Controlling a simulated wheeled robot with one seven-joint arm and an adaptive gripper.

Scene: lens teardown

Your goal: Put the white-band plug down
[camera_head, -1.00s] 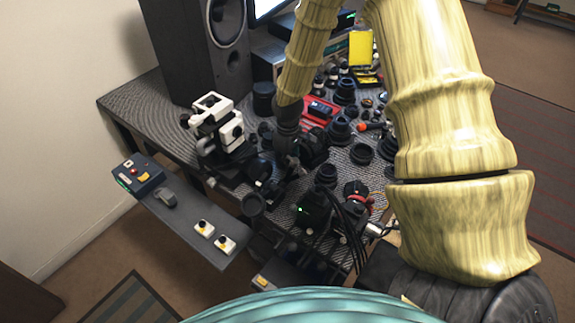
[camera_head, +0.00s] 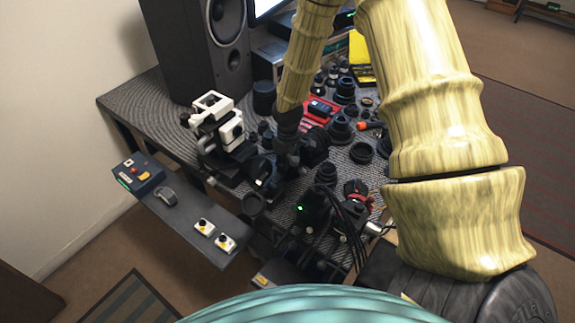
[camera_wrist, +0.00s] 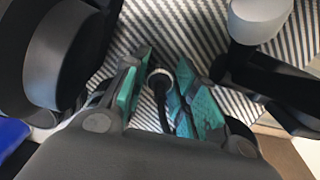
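The white-band plug (camera_wrist: 160,77) shows in the wrist view as a pale ring with a black cable running from it toward the palm. My gripper (camera_wrist: 165,62) has teal-padded fingers on both sides of the plug. The pads appear to touch the ring, so the gripper looks shut on it. Striped table surface shows beyond the plug; its height above that surface is unclear. In the head view my gripper (camera_head: 285,160) is over the front part of the table among dark parts, and the plug cannot be made out there.
The striped table (camera_head: 130,97) is crowded with black lens parts, a red tray (camera_head: 322,107) and a white-and-black device (camera_head: 217,122). A black box with a green light (camera_head: 308,207) and cables stands close in front. A speaker (camera_head: 190,50) stands behind. A shelf with buttons (camera_head: 190,215) juts out front left.

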